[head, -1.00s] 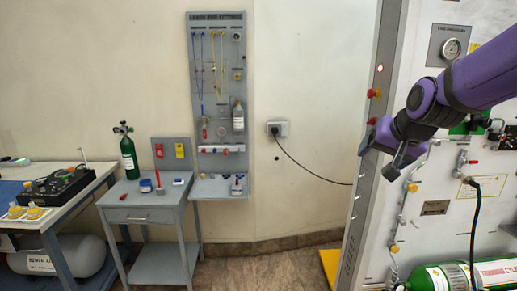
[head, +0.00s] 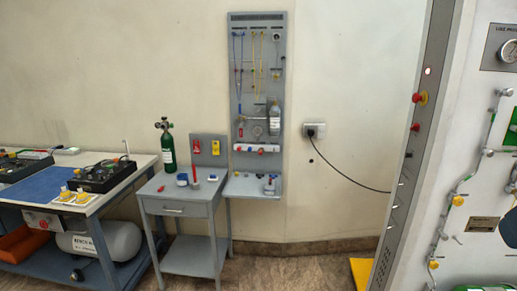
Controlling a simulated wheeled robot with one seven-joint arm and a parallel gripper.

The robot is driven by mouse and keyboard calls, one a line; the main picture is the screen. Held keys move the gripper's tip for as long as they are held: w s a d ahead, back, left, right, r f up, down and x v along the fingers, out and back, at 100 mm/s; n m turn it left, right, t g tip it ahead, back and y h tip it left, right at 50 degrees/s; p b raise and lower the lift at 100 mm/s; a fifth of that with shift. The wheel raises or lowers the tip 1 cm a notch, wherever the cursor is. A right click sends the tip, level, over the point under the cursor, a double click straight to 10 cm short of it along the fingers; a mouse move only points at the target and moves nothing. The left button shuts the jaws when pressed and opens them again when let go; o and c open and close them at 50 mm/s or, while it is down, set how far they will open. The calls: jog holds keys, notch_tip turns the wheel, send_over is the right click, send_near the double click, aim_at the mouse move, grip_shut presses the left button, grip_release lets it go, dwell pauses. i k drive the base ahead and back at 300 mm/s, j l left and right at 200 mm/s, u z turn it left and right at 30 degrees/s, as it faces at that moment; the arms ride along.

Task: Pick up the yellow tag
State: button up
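The yellow tag (head: 214,146) hangs on the small grey backboard at the rear of the grey side table, in the middle left of the head view. A red tag (head: 196,146) hangs just left of it. My gripper is outside the head view, so its opening cannot be seen.
The grey side table (head: 171,208) holds a green cylinder (head: 167,148) and small items. A tool board (head: 262,85) with a shelf stands to its right. A workbench (head: 36,207) is at left, the trainer panel (head: 478,150) at right. Floor in front of the table looks clear.

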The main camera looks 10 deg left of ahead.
aim_at(215, 150)
jog(key=i+j+u, duration=0.1)
jog(key=u, duration=0.2)
jog(key=i+u, duration=0.15)
jog(key=u, duration=0.2)
jog(key=i+u, duration=0.25)
jog(key=i, duration=0.5)
jog(key=i+l+u, duration=0.25)
jog(key=i, duration=0.45)
jog(key=i+l, duration=0.1)
jog(key=i, duration=0.6)
jog(key=i+l, duration=0.15)
jog(key=i, duration=0.55)
